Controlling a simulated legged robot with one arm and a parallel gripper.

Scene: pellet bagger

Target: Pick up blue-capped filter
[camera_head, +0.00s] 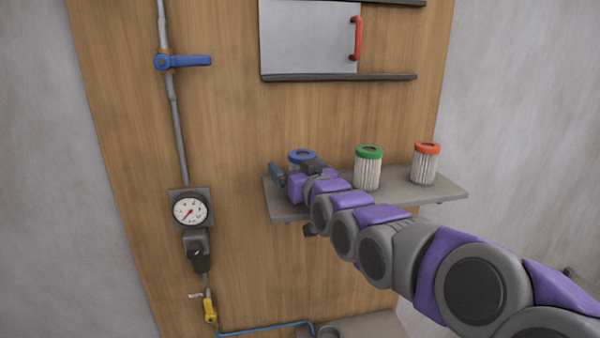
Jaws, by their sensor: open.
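The blue-capped filter (301,156) stands on the grey shelf (420,197), at its left end. Only its blue cap and a little of its pale body show; my gripper and wrist hide the rest. My gripper (281,177) is open at the left front of this filter, with its fingers near the shelf's left end. I cannot tell whether the fingers are around the filter or only in front of it. A green-capped filter (368,169) and a red-capped filter (425,164) stand upright to the right on the same shelf.
My purple and grey arm reaches in from the lower right, across the shelf front. A panel with a red handle (357,38) is above. A pipe with a blue lever valve (183,62), a gauge (190,210) and a yellow valve (210,311) runs down the left.

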